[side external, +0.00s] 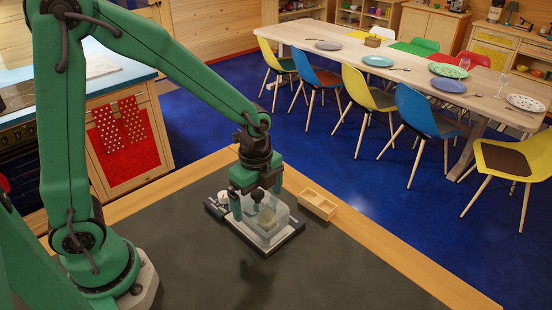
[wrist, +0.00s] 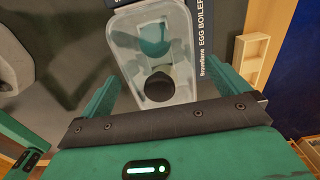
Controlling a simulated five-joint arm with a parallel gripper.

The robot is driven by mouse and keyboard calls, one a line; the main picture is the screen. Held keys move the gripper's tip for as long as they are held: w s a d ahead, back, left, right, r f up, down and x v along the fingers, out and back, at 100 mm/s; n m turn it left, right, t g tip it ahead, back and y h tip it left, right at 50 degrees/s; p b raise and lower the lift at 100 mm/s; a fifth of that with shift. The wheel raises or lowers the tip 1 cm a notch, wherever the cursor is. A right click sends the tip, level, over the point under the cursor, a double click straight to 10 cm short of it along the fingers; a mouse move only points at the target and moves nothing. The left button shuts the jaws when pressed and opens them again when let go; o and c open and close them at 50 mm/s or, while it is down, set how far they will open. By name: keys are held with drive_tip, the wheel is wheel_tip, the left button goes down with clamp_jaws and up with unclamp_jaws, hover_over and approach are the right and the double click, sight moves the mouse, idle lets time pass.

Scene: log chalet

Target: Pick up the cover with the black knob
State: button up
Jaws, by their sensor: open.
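The clear, box-shaped cover (side external: 283,217) sits on a flat dark base with a pale edge on the table. Its round black knob (side external: 257,195) stands on top. In the wrist view, the cover (wrist: 182,50) is translucent and the knob (wrist: 159,87) is near its lower end. My gripper (side external: 256,203) is open and points down over the cover. In the wrist view its two green fingers (wrist: 163,80) are spread on either side of the knob, with a gap on each side. I cannot tell whether the fingers touch the cover's top.
The base carries the printed words "EGG BOILER" (wrist: 205,40). A small wooden box with compartments (side external: 318,204) stands close to the right, near the table's wooden edge. The dark tabletop (side external: 340,275) in front is clear. A dining table with chairs is farther off.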

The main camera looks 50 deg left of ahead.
drive_tip(key=shift+f, duration=1.35)
drive_tip(key=shift+c, duration=0.2)
drive_tip(key=c, duration=1)
